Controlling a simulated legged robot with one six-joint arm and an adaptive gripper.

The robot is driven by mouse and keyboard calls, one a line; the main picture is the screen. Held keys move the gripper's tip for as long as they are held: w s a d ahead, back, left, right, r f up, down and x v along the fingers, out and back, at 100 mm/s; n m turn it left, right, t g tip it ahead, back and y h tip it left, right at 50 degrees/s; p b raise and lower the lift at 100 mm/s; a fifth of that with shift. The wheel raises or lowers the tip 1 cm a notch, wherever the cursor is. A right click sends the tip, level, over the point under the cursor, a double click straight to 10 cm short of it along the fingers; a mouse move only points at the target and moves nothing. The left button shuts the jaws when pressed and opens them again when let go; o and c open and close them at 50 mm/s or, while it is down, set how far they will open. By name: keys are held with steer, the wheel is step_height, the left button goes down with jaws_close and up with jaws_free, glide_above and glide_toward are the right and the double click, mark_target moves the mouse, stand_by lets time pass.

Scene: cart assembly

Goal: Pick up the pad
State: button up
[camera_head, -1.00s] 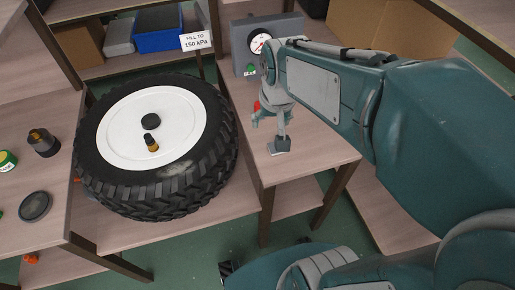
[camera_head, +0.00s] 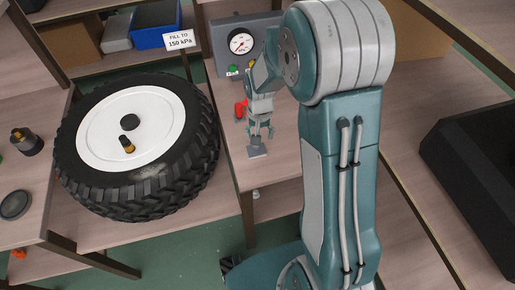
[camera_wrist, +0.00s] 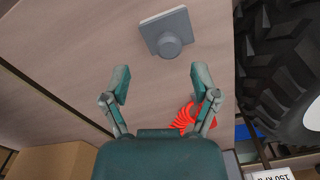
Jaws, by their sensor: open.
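The pad is a small grey square plate with a round knob; it lies on the wooden bench, and I take the grey plate (camera_head: 257,152) in the head view as this pad (camera_wrist: 151,24). In the wrist view it is beyond my fingertips, near the top and slightly right of centre. My gripper (camera_head: 259,133) is open and empty, with its fingers pointing down just behind the pad in the head view. In the wrist view my gripper (camera_wrist: 160,82) has its two teal fingers spread apart, and bare bench shows between them and the pad.
A red coiled hose (camera_wrist: 186,119) lies beside the right finger. A gauge box (camera_head: 226,48) stands behind my gripper. A big black-tyred wheel (camera_head: 184,172) fills the bench to the left. A blue bin (camera_head: 157,38) and a pressure sign (camera_head: 180,41) are behind it.

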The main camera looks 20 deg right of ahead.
mark_target(255, 147)
steer(key=shift+d+f, duration=0.1)
steer(key=shift+f, duration=0.65)
steer(key=f, duration=0.1)
steer(key=a+f, duration=0.2)
steer(key=shift+f, duration=0.7)
steer(key=shift+w+d+f, duration=0.1)
steer(key=shift+d, duration=0.6)
steer(key=c, duration=1)
steer(key=shift+a, duration=0.45)
jaws_close()
